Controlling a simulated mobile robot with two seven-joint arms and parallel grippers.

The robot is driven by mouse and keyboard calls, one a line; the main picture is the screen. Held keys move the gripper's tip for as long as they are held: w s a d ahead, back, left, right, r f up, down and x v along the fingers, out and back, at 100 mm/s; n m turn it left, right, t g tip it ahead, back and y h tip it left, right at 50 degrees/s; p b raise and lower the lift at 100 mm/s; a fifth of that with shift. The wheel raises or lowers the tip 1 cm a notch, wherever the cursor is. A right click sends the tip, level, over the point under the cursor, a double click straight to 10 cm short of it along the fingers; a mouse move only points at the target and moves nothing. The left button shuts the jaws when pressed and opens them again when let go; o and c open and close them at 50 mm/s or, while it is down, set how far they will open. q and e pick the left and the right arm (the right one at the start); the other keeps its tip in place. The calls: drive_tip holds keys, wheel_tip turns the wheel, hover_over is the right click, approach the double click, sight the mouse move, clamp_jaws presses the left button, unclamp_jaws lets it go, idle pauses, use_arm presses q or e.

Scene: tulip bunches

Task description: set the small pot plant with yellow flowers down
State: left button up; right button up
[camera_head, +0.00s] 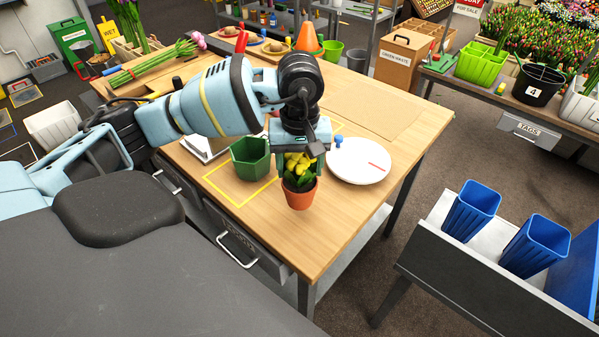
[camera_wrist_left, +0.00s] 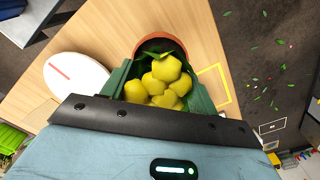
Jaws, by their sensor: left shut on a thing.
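The small pot plant has a terracotta pot (camera_head: 299,196), green leaves and yellow flowers (camera_head: 299,162). My left gripper (camera_head: 299,158) points down over it and is shut on the plant, with a finger on each side of the flowers. In the left wrist view the yellow flowers (camera_wrist_left: 158,85) sit between the green fingers, and the pot's rim (camera_wrist_left: 172,44) shows beyond them. The pot is upright over the wooden table (camera_head: 375,217), near its front edge; I cannot tell whether its base touches the wood. My right gripper is not in view.
A green hexagonal pot (camera_head: 250,160) stands inside a yellow outline left of the plant. A round white disc (camera_head: 360,160) with a red line lies to the right, with a blue knob (camera_head: 338,141) at its edge. Tulips (camera_head: 160,60) lie at the back left. Bare wood lies right of the plant.

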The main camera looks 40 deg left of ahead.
use_arm(q)
drive_tip(key=shift+w+a, duration=0.25)
drive_tip(key=shift+w, duration=0.15)
drive_tip(key=shift+f, duration=1.75)
drive_tip(key=shift+f, duration=0.1)
drive_tip(key=shift+f, duration=0.15)
drive_tip(key=o, duration=1.4)
wheel_tip(320, 180, up, 12)
drive_tip(key=shift+r, duration=0.25)
